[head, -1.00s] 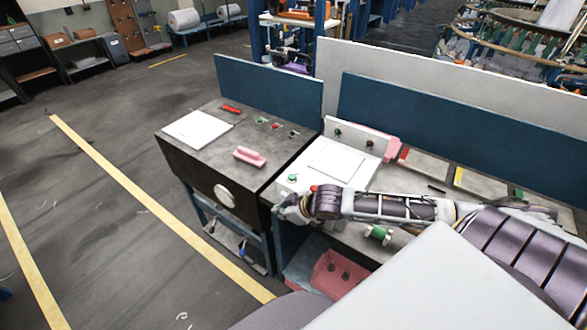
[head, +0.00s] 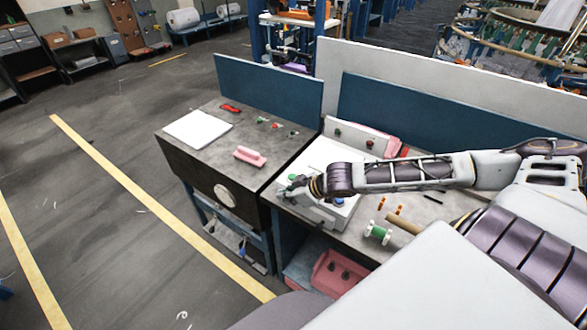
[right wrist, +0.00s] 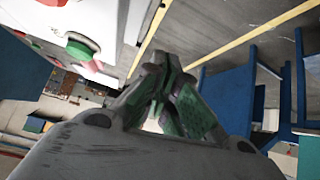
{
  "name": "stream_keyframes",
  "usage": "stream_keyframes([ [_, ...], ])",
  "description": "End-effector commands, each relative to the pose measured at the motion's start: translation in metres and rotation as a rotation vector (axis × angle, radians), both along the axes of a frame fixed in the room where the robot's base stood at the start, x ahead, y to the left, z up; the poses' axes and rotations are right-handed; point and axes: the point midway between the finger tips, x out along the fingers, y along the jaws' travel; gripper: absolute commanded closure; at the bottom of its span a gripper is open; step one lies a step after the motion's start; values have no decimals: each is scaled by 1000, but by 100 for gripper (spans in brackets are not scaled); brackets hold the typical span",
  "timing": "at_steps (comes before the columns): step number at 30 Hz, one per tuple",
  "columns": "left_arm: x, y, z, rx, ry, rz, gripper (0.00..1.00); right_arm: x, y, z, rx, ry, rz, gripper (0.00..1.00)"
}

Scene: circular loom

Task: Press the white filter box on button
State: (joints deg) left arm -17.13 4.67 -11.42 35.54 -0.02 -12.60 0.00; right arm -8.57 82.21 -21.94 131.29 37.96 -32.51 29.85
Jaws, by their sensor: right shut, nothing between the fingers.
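The white filter box (head: 320,154) sits on the right-hand grey bench, partly hidden behind my right forearm. A green button (head: 292,177) shows on its left part, and a blue button (head: 338,201) shows just below my wrist. My right gripper (head: 284,190) is shut and empty, at the box's front left corner close to the green button. In the right wrist view the closed fingertips (right wrist: 157,55) are to the right of the green button (right wrist: 80,48), apart from it in the picture. A red button (right wrist: 54,3) shows at the top edge there. My left gripper is not in view.
A neighbouring dark bench (head: 225,160) carries a white pad (head: 197,129) and a pink handle (head: 249,156). A green and white spool (head: 378,233) lies on the right bench. Blue panels (head: 268,88) stand behind. The floor at left is clear.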

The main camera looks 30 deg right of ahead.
Motion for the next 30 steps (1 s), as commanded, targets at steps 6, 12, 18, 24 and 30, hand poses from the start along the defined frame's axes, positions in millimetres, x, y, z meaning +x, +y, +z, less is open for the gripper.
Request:
stream_keyframes([
  [6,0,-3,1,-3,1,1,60,1,-8,12,4,4,3,100],
  [12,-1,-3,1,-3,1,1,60,1,-16,23,9,9,2,100],
  [18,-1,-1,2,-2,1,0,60,2,-25,35,15,13,-3,100],
  [24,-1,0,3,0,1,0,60,2,-35,48,20,18,-14,100],
  [30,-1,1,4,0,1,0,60,2,-45,62,26,24,-28,100],
])
